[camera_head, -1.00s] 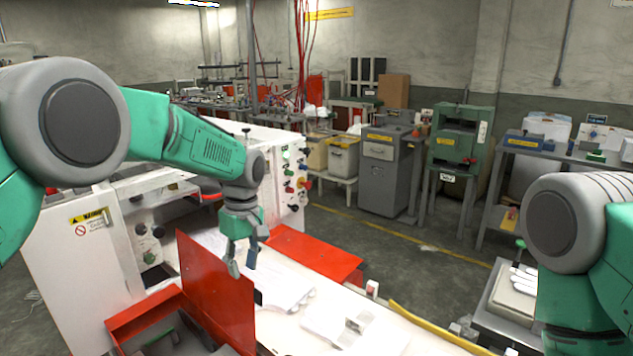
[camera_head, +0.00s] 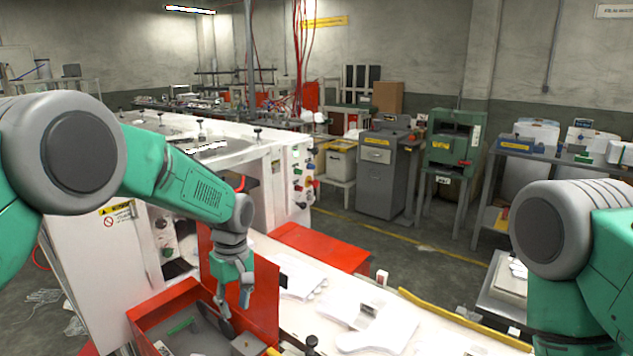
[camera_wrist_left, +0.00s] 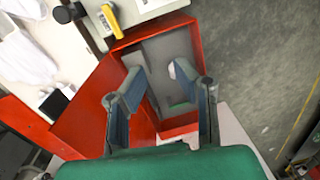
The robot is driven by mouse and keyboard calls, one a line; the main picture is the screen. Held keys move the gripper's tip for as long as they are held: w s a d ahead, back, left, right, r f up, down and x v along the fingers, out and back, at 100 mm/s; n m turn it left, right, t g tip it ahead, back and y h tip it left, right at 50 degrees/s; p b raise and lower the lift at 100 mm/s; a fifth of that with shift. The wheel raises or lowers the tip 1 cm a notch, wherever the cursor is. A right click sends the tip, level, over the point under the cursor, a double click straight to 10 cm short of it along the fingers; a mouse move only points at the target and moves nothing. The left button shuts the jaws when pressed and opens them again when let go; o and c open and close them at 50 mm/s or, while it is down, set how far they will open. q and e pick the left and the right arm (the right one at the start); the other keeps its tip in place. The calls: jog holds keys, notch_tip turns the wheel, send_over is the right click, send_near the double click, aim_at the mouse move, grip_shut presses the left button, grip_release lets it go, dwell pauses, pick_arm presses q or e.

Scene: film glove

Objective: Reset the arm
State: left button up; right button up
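My left gripper (camera_head: 236,312) hangs fingers-down over the open red bin (camera_head: 165,301), beside its tall red panel (camera_head: 250,300). In the left wrist view its two fingers (camera_wrist_left: 162,76) are spread apart with nothing between them. The bin (camera_wrist_left: 184,30) lies below them there, with a green item (camera_wrist_left: 180,106) inside. My left arm reaches in from the left. My right arm shows at the right edge, but its gripper is out of view.
White gloves (camera_head: 302,283) lie on the white worktable, with another white glove-shaped item (camera_head: 385,328) nearer. A white machine (camera_head: 108,262) stands left. A yellow rail (camera_head: 460,318) edges the table.

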pick_arm(q)
jog(key=s+a+f+m+b, duration=0.3)
jog(key=s+f, duration=0.7)
jog(key=f, duration=0.3)
jog(key=s+a+f+m+b, duration=0.2)
jog(key=s+a+f+b, duration=0.15)
jog(key=s+f, duration=0.8)
jog(key=s+a+f+m+b, duration=0.2)
jog(key=s, duration=0.7)
jog(key=s+a+f+m+t+b, duration=0.1)
jog(key=s+a+f+m+b, duration=0.1)
jog(key=s, duration=0.8)
jog(key=shift+a+f+m+b, duration=0.4)
jog(key=shift+a+f+b, duration=0.05)
jog(key=shift+f, duration=0.2)
jog(key=shift+w, duration=0.1)
